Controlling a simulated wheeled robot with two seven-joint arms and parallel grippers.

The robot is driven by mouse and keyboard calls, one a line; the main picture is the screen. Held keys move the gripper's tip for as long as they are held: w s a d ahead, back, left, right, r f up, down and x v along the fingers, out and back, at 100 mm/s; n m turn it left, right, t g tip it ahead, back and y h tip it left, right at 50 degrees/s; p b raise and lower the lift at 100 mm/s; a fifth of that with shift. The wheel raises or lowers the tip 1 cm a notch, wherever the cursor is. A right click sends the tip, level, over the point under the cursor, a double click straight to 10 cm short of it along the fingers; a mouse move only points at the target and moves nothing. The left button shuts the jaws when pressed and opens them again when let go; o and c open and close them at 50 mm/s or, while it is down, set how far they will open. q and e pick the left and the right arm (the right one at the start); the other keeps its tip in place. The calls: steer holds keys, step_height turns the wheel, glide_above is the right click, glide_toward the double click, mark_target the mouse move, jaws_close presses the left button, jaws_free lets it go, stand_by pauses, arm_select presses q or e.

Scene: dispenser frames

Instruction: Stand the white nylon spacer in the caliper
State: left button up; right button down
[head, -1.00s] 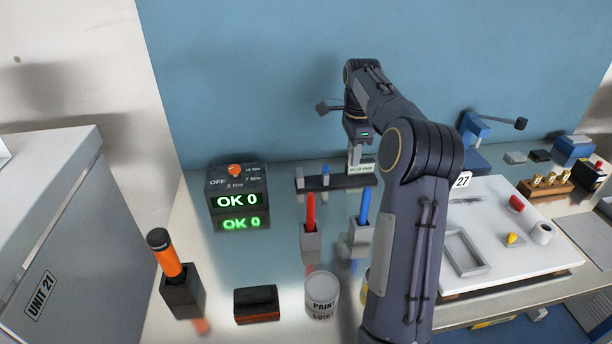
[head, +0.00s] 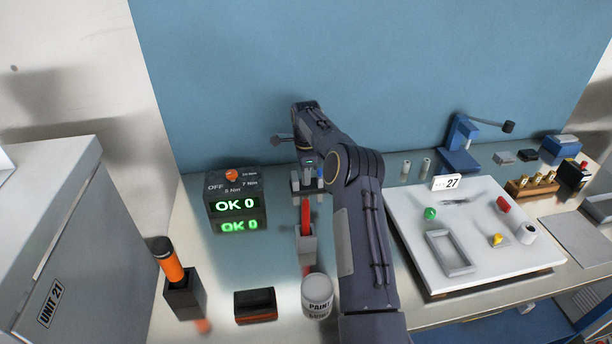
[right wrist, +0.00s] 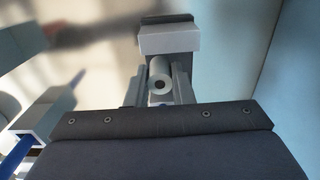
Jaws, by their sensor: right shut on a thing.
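My right gripper (head: 308,176) is at the back of the bench, over or just in front of a dark bar (head: 319,188) with small upright pieces, which looks like the caliper. My gripper and arm cover much of the bar. In the right wrist view, my right gripper (right wrist: 159,80) is shut on a pale cylinder (right wrist: 160,71) with a dark end hole, the white nylon spacer. A grey block with a dark back (right wrist: 168,41) lies just beyond it. I cannot tell whether the spacer touches the bar. My left gripper is not in view.
A red-handled tool (head: 306,216) in a grey holder and a paint can (head: 317,296) stand in front. The OK display box (head: 236,203) is left. Two pale cylinders (head: 405,169) stand right of my arm, behind a white board (head: 405,225) with small parts.

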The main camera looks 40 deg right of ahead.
steer(key=shift+f, duration=0.6)
steer(key=shift+f, duration=0.15)
steer(key=c, duration=1.3)
jaws_free()
steer(key=shift+o, duration=0.2)
